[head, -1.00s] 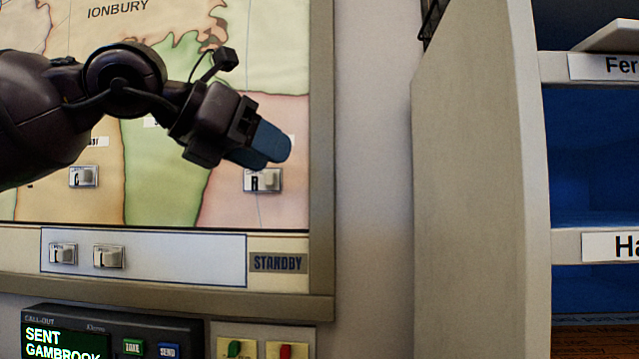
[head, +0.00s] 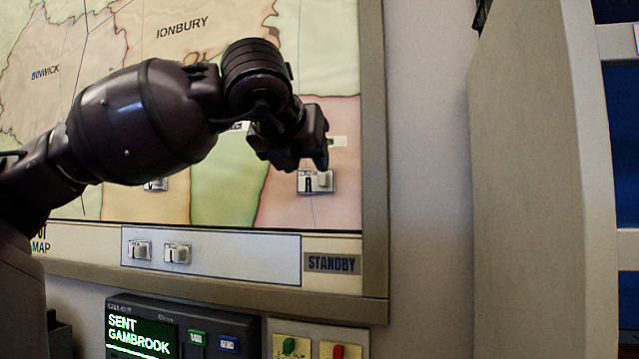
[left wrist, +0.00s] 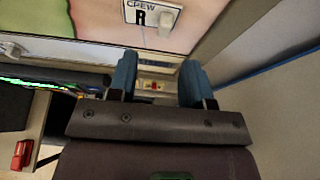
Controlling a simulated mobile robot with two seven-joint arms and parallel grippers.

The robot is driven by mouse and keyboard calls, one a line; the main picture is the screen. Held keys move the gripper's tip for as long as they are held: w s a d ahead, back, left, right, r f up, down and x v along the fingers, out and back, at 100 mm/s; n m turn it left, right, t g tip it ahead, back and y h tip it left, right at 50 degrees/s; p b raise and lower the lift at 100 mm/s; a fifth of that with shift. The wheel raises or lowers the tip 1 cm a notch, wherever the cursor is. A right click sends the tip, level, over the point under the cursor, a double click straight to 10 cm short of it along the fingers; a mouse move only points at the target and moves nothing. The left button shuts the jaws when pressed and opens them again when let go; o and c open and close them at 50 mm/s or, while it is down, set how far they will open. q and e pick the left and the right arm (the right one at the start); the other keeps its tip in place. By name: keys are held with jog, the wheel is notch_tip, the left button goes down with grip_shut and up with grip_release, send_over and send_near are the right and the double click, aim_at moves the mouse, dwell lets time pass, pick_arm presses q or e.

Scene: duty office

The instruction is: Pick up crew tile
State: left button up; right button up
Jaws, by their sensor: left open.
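A white crew tile (head: 316,182) sits on the pink area of the wall map, low at its right side. In the left wrist view the crew tile (left wrist: 152,16), lettered CREW and R with a pale raised knob, is at the top edge, partly cut off. My left gripper (head: 320,162) is just above the tile in the head view, its fingers mostly hidden by its own body. In the left wrist view the left gripper (left wrist: 160,82) has its blue fingers apart with nothing between them, and the tile lies beyond the fingertips. My right gripper is in neither view.
More tiles are on the map (head: 155,185) and on the pale STANDBY strip (head: 225,258), which holds two. A call-out console (head: 150,325) reads SENT GAMBROOK. Green and red switches (head: 340,350) stand beside it. A pale cabinet side (head: 535,180) rises at right.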

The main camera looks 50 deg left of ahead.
aim_at(322, 182)
pick_arm(q)
jog(key=x, duration=0.7)
jog(key=shift+w+d+b, duration=0.15)
jog(key=shift+w+b, duration=0.05)
jog(key=shift+b, duration=0.1)
grip_shut()
